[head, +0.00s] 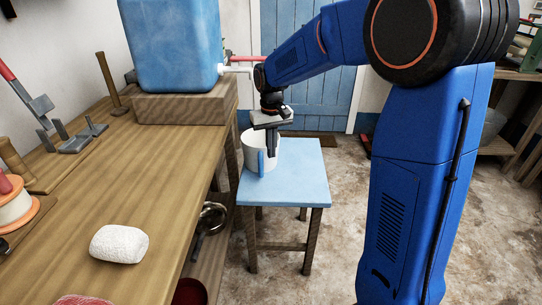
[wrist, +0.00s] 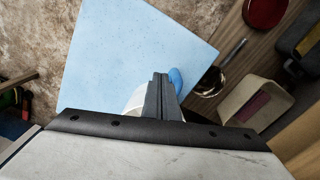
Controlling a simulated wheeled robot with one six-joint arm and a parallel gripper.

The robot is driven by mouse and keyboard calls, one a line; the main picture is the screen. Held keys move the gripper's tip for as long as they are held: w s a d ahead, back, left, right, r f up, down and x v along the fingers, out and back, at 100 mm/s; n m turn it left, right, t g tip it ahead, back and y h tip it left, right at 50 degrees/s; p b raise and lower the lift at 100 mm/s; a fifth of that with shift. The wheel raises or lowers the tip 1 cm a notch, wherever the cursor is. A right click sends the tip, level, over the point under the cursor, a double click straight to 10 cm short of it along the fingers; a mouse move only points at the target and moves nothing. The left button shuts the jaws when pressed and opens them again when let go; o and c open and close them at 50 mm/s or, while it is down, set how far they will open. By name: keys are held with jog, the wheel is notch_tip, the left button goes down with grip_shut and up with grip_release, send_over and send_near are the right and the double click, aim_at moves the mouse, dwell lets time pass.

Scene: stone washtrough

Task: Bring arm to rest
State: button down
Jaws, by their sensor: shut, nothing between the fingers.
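My gripper (head: 272,151) is shut and empty. It points down just above or in front of a white mug (head: 252,147) with a blue handle (head: 261,163). The mug stands upright on a small blue-topped stool (head: 300,180). In the wrist view my gripper's fingers (wrist: 162,80) are together and hide part of the mug (wrist: 136,101). Its blue handle (wrist: 176,78) shows beside the fingertips. I cannot tell whether the fingers touch the mug.
A blue water container (head: 170,45) with a white tap (head: 236,70) stands on a wooden block (head: 185,108) on the workbench (head: 150,180). A white lump (head: 119,244) lies at the bench's front.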

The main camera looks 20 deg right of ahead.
notch_tip(320, 180, up, 6)
jog(key=s+d+r+t, duration=0.1)
jog(key=s+d+r, duration=0.25)
jog(key=s, duration=0.65)
jog(key=s+d+f+t, duration=0.2)
jog(key=s, duration=1)
jog(key=s+d+f+t, duration=0.1)
jog(key=s+d+f, duration=0.1)
jog(key=s, duration=1)
jog(key=shift+s+d+f+m+t, duration=0.15)
jog(key=shift+d+m+t, duration=0.1)
jog(key=shift+m+t, duration=0.15)
